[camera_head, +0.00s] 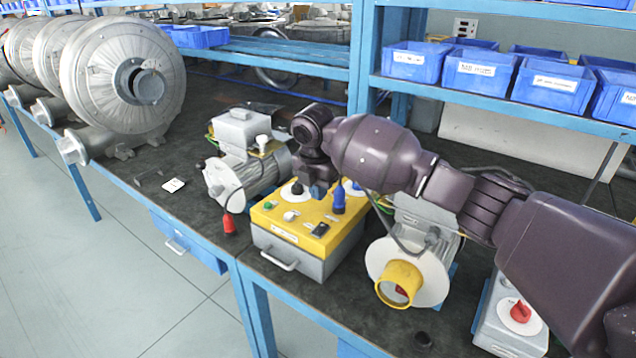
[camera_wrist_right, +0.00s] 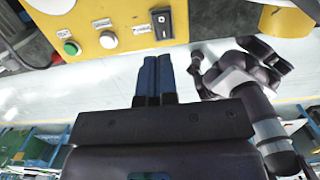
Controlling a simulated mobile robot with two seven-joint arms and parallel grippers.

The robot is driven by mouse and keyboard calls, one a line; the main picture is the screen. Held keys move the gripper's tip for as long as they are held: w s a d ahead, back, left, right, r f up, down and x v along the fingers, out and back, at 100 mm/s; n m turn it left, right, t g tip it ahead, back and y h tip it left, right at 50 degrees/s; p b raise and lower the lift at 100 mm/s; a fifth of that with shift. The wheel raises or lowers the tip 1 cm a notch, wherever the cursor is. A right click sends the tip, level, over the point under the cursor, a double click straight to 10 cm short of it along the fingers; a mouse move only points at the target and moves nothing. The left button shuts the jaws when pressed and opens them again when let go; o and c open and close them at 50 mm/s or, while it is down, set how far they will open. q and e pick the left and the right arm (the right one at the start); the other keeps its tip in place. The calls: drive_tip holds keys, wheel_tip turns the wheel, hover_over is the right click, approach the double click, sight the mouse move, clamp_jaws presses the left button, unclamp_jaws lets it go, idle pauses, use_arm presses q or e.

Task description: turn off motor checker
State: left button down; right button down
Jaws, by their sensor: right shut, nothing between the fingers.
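The motor checker is a box with a yellow top (camera_head: 300,228) and grey sides, standing near the bench's front edge. Its top carries a black rocker switch (camera_head: 320,229), a white button (camera_head: 290,216), a green button (camera_head: 268,206) and a blue plug (camera_head: 339,202). My right gripper (camera_head: 316,191) is over the back part of the top, shut and empty. In the right wrist view its two blue fingers (camera_wrist_right: 157,60) are together, below the rocker switch (camera_wrist_right: 161,24) in the picture. The white button (camera_wrist_right: 108,40) and green button (camera_wrist_right: 70,47) are left of it. My left gripper is not seen.
A grey motor (camera_head: 240,175) stands left of the checker, and a blower with a yellow ring (camera_head: 399,285) stands right. A box with a red knob (camera_head: 519,312) is at the lower right. Blue bins (camera_head: 480,72) fill the shelf behind.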

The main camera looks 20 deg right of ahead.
sight(322, 225)
drive_tip(key=f, duration=0.5)
drive_tip(key=f+b, duration=0.1)
drive_tip(key=f, duration=0.2)
drive_tip(key=shift+w+d+f, duration=0.3)
drive_tip(key=shift+d+f, duration=0.05)
drive_tip(key=shift+d, duration=0.05)
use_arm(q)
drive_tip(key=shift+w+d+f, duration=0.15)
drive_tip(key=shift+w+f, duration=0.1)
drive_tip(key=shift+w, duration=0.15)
use_arm(e)
drive_tip(key=shift+f, duration=0.2)
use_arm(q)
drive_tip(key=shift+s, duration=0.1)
